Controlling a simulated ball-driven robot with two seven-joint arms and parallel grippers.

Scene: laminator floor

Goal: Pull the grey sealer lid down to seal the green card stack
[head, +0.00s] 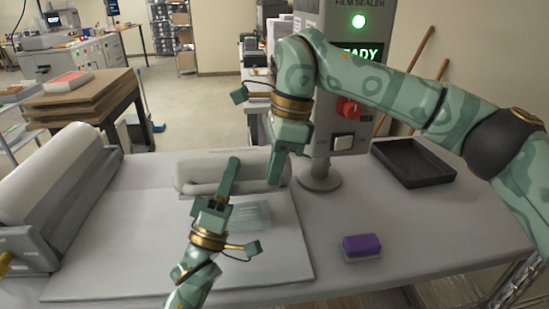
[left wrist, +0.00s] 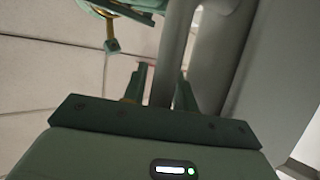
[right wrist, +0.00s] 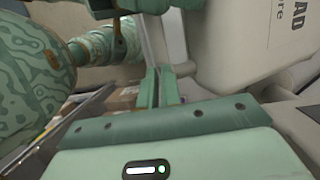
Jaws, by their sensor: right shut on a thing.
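The grey sealer lid (head: 188,172) lies across the back of the pale press bed (head: 110,225) in the head view. The pale, see-through green card stack (head: 252,217) lies on the bed in front of it, partly hidden by my left gripper. My left gripper (head: 231,165) reaches up to the lid's front. In the left wrist view its fingers (left wrist: 161,88) stand apart, with a grey bar (left wrist: 174,45) beyond them. My right gripper (head: 274,172) points down at the lid's right end. Its fingers (right wrist: 160,82) are close together on something narrow, most likely part of the lid; the contact is hidden.
A sealer post (head: 318,172) with a lit green READY display (head: 359,54) and red knob (head: 347,107) stands behind my right arm. A purple block (head: 361,245) and black tray (head: 410,163) are at right. A white film roll (head: 55,175) is at left.

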